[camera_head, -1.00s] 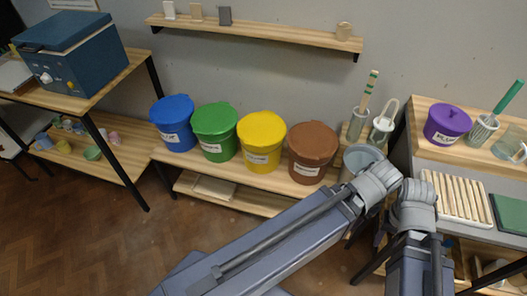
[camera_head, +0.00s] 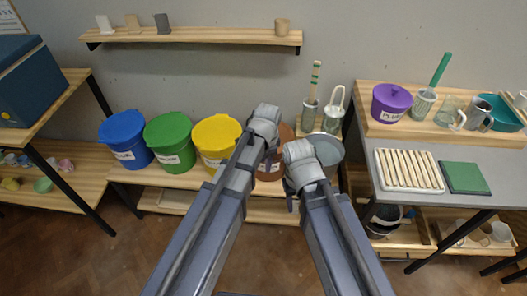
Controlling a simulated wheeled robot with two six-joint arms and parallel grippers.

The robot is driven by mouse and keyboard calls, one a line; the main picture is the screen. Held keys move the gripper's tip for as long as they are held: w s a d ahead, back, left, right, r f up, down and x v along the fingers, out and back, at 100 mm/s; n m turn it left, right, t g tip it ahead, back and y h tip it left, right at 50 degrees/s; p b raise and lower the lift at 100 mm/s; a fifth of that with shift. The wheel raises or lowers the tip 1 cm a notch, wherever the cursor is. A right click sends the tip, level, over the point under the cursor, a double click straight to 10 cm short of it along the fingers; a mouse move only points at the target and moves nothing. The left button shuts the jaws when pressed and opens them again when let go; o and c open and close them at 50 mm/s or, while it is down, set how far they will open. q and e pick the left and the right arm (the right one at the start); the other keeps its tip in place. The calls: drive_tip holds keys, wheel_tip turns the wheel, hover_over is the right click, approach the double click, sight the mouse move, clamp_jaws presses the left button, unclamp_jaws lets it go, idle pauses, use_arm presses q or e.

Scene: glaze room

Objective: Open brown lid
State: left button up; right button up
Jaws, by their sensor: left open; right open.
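The brown bucket with its brown lid (camera_head: 287,136) stands on the low wooden bench, right of the yellow bucket. The lid appears to be on it. My arms cover much of both, and only strips of brown and part of the white label show between them. My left gripper (camera_head: 265,124) is open, in front of the brown bucket's left side in the picture. My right gripper (camera_head: 299,153) is open, in front of its right side. The fingertips are hidden, so I cannot tell whether either touches the lid.
Blue (camera_head: 126,139), green (camera_head: 170,141) and yellow (camera_head: 217,138) lidded buckets stand left of the brown one. A grey bucket (camera_head: 327,150) is close on its right. A wall shelf (camera_head: 200,35) runs above.

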use_arm(q)
drive_tip(key=w+m+t, duration=0.1)
drive_tip(key=w+m, duration=0.4)
drive_tip(key=w, duration=0.4)
drive_tip(key=shift+w+a+m, duration=0.3)
drive_tip(key=shift+a, duration=0.05)
drive_tip(key=shift+f, duration=0.1)
drive_tip(key=f+b, duration=0.2)
drive_tip(key=w+f+b, duration=0.1)
drive_tip(key=f+b, duration=0.4)
drive_tip(key=b, duration=0.1)
drive_tip(key=shift+w+f, duration=0.2)
drive_tip(key=shift+w, duration=0.05)
drive_tip(key=shift+c, duration=0.2)
clamp_jaws()
drive_tip(key=shift+r, duration=0.1)
idle(0.3)
